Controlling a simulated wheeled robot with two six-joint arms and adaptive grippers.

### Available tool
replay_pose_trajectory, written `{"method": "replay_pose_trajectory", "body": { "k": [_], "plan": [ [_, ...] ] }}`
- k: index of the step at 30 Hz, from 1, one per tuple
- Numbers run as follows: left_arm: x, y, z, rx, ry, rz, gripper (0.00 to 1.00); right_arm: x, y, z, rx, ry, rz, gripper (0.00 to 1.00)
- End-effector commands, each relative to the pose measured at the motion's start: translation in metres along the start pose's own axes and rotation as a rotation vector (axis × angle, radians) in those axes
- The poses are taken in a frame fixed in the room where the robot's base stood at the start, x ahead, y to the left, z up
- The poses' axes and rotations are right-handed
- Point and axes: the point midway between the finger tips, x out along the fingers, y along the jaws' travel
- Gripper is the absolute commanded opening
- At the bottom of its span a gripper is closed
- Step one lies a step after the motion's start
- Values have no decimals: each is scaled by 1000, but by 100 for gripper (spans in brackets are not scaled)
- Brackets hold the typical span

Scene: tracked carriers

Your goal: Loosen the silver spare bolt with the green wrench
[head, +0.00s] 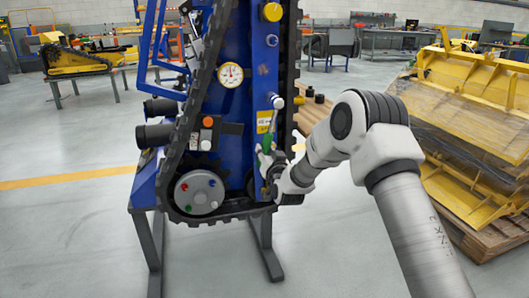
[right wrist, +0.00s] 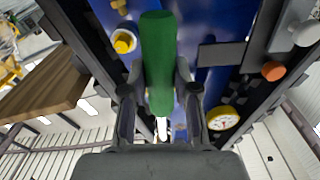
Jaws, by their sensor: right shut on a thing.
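The green wrench (head: 267,142) is upright in front of the blue tracked carrier, with its silver shaft pointing up. My right gripper (head: 268,160) is shut on its green handle, which also shows large between the fingers in the right wrist view (right wrist: 158,60). A round silver end (head: 277,102) shows at the top of the shaft, against the carrier's blue face. I cannot tell there the wrench's head from the silver spare bolt, nor whether they touch. In the right wrist view the handle and fingers hide most of the shaft. My left gripper is not in view.
The blue carrier (head: 258,85) stands on a dark stand, with black track around it. It bears a gauge (head: 231,75), a yellow knob (head: 272,12) and a red-buttoned box (head: 208,121). Yellow parts (head: 470,85) on pallets stand at right.

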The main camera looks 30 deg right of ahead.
Motion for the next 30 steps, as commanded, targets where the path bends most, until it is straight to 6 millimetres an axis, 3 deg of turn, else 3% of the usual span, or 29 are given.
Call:
{"method": "replay_pose_trajectory", "body": {
  "k": [8,21,30],
  "plan": [
    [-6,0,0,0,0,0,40,0,13,-2,-84,2,-2,0],
    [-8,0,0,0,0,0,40,0,17,-2,-115,2,-4,0],
    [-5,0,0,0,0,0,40,0,9,-1,-66,2,-3,0]
  ]
}}
